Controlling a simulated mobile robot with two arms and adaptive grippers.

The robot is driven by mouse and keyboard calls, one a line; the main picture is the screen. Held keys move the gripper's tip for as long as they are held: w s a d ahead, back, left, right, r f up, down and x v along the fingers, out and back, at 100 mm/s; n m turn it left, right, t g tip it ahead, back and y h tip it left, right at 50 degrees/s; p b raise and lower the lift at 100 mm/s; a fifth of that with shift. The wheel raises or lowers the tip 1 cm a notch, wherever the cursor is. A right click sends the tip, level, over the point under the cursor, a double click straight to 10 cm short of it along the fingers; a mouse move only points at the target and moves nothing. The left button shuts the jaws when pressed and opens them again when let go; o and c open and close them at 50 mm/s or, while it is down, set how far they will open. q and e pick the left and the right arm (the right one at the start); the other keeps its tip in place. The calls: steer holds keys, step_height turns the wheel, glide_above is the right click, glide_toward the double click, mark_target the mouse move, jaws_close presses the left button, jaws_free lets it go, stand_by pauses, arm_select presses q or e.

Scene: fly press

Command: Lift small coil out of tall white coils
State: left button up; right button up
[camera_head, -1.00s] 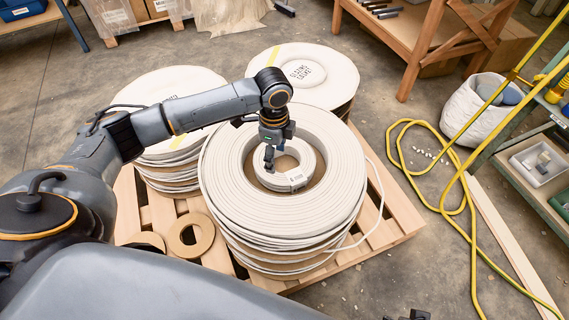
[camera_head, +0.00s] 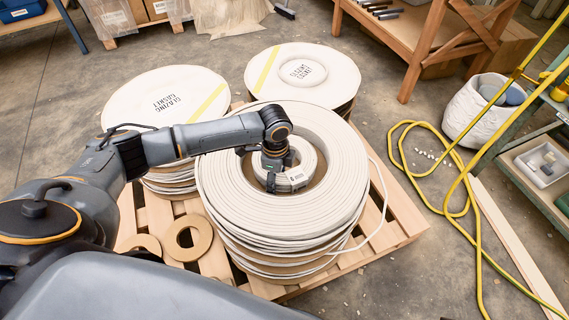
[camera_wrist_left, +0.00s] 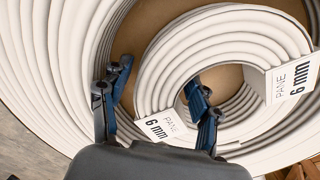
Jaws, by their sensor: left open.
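The small white coil (camera_head: 300,172) lies inside the central hole of the tall white coils (camera_head: 344,190), which are stacked on a pallet. In the left wrist view the small coil (camera_wrist_left: 220,50) carries "PANE 6 mm" labels, and brown board shows in the gap around it. My left gripper (camera_head: 271,184) is over the near left part of the small coil. In the left wrist view the open left gripper (camera_wrist_left: 158,105) has one finger in the gap beside the tall coil and the other in the small coil's hole, with the ring wall between them. Finger contact cannot be told. My right gripper is not in view.
Two more coil stacks with white tops, one at left (camera_head: 150,95) and one behind (camera_head: 335,75), share the wooden pallet (camera_head: 400,225). Cardboard rings (camera_head: 188,238) lie on its front left. A yellow hose (camera_head: 445,200) and a white sack (camera_head: 475,115) are on the floor at right.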

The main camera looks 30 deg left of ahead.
arm_select(q)
jaws_close()
steer(key=shift+w+r, duration=0.1)
stand_by(0.4)
